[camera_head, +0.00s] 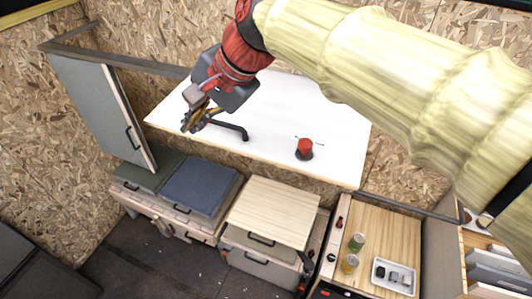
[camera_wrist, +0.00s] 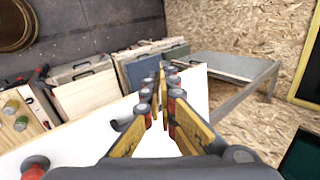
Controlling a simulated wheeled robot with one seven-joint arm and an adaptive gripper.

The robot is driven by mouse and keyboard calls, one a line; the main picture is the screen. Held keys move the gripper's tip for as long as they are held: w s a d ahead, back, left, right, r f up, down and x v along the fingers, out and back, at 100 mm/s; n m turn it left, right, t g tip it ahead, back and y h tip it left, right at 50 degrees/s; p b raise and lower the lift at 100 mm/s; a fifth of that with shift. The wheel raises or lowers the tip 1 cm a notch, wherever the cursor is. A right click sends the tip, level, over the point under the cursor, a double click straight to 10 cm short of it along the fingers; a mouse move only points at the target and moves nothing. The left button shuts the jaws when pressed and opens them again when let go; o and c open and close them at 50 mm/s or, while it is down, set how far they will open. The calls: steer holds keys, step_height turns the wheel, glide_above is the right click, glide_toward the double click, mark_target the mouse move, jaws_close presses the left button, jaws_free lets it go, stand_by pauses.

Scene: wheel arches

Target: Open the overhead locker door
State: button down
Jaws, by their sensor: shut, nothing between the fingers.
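A broad white panel (camera_head: 275,110), which looks like the overhead locker door, lies across the middle of the head view. A dark bar handle (camera_head: 232,129) and a red round knob (camera_head: 305,148) are on it. My gripper (camera_head: 187,126) is over the panel's left part, just left of the handle, with no clear contact. In the wrist view my gripper (camera_wrist: 161,72) has its yellow fingers converging at the tips, with nothing between them. The white panel (camera_wrist: 192,93) shows behind the fingers, and part of the handle (camera_wrist: 121,124) shows left of them.
A grey door (camera_head: 95,105) with a dark handle stands at the left. Below are a blue-topped box (camera_head: 198,185), a wood-topped box (camera_head: 270,208) and a wooden counter (camera_head: 385,235) with cans and a white tray (camera_head: 394,276). Dark floor (camera_head: 150,265) is open at lower left.

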mark_target(273, 160)
steer(key=d+r+n+g+h+b, duration=0.15)
steer(key=d+h, duration=0.25)
steer(key=d, duration=0.4)
steer(key=d+r+m+h+p, duration=0.1)
steer(key=d+r+h, duration=0.2)
steer(key=d, duration=0.4)
steer(key=shift+n, duration=0.25)
steer(key=f, duration=0.4)
steer(key=w+f, duration=0.1)
steer(key=f, duration=0.4)
steer(key=w+f, duration=0.1)
steer(key=f, duration=0.4)
steer(key=shift+d+p, duration=0.3)
steer(key=shift+p, duration=0.05)
steer(key=shift+t, duration=0.25)
step_height(273, 160, down, 6)
steer(key=b, duration=0.5)
steer(key=shift+r, duration=0.15)
steer(key=shift+w, duration=0.15)
